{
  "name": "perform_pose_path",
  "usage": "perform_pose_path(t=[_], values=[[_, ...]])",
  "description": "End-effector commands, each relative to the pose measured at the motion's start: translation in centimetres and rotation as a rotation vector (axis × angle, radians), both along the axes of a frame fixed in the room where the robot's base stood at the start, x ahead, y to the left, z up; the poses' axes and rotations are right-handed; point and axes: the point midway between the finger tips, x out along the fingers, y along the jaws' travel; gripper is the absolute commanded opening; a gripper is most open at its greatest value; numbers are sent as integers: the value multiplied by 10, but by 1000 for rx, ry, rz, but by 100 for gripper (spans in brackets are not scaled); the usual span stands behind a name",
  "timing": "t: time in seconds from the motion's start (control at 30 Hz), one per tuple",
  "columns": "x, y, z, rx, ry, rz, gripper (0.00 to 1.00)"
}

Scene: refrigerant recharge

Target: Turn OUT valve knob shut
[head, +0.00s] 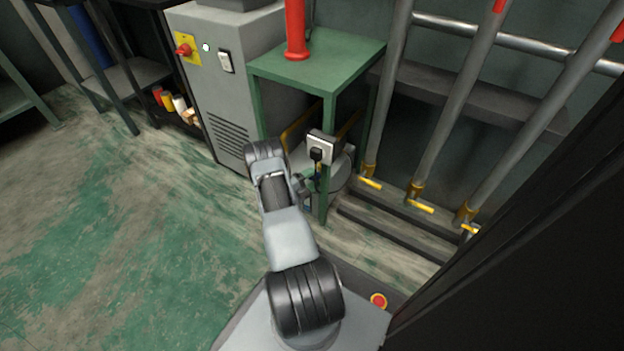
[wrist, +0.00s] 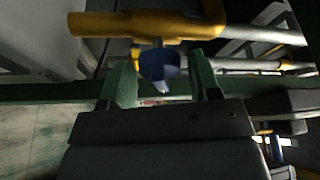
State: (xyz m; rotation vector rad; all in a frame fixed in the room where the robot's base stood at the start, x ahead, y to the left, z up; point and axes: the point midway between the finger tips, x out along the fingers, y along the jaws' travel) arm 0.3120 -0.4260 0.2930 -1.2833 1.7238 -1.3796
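A blue valve knob (wrist: 160,66) hangs on a stem below a yellow pipe (wrist: 135,25) in the wrist view. No label shows, so I cannot tell from the picture whether it is the OUT knob. My gripper (wrist: 162,80) is open, its two fingers wide apart on either side of the knob, with a gap on each side. In the head view my gripper (head: 312,182) is small and partly hidden beside the green stand's leg, low down. The knob cannot be made out clearly there.
The green stand (head: 325,60) carries a red cylinder (head: 295,30) and a socket box (head: 321,146). A grey cabinet (head: 225,95) stands left of it. Grey pipes with yellow-handled valves (head: 420,206) stand to the right. The floor (head: 130,230) at left is clear.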

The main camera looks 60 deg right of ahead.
Motion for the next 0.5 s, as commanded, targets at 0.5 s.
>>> perform_pose_path(t=[0.5], values=[[0,0,-2,2,65,2,20]])
